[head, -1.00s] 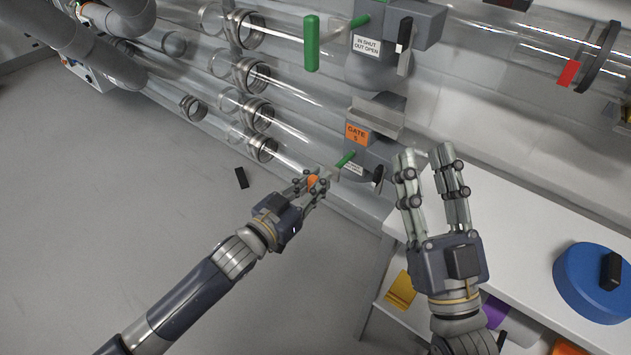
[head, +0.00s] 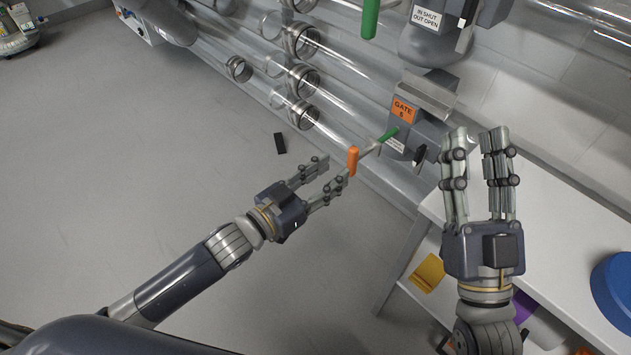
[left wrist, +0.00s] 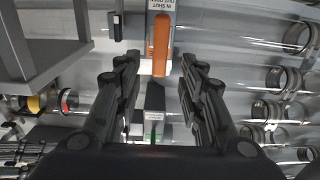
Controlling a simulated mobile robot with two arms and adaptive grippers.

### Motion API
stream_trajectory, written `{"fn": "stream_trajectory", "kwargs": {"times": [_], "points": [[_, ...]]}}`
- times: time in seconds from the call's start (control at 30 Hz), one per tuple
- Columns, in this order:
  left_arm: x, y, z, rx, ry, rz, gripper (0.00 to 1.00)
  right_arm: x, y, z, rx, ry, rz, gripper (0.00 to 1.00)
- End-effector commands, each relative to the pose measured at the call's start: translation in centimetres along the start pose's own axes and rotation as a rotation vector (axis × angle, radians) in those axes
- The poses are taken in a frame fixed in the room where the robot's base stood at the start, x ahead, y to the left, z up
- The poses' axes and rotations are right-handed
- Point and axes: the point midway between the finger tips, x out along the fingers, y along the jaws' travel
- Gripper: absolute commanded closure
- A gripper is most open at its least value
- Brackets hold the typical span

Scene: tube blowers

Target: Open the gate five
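The gate five unit (head: 425,125) is a grey housing with an orange gate label (head: 403,110); its number is small and hard to read. A rod with a green section (head: 389,134) sticks out of it toward the lower left and ends in an orange handle (head: 352,161). My left gripper (head: 335,170) is open and empty, with its fingertips just short of the handle. In the left wrist view the orange handle (left wrist: 160,45) stands ahead, between the lines of the two spread fingers. My right gripper (head: 475,140) is open and empty, in front of the white bench.
Clear tubes with metal collars (head: 303,80) run along the wall. Another gate with a green handle (head: 370,17) is above. A white bench (head: 545,225) with a blue round object (head: 612,285) is at right. A black block (head: 280,143) lies on the open floor.

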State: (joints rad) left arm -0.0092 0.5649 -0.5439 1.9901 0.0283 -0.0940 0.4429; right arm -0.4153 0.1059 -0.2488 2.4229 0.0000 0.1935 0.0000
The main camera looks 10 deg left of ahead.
Motion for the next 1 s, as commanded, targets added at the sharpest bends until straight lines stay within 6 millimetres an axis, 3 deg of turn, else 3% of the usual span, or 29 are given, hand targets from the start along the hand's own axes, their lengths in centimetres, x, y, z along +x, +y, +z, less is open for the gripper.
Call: {"fn": "stream_trajectory", "kwargs": {"times": [0.1, 0.3, 1.0], "points": [[-1.8, 0.0, 0.1, 0.000, -0.001, 0.000, 0.63, 0.0, 0.0, 0.0, 0.000, 0.000, 0.000, 0.65], [-3.4, 0.0, 0.0, 0.000, 0.000, 0.000, 0.63, 0.0, 0.0, 0.0, 0.000, -0.001, 0.000, 0.65], [-3.6, 0.0, 0.0, 0.000, 0.001, 0.000, 0.63, 0.0, 0.0, 0.0, 0.000, 0.000, 0.000, 0.65]]}}
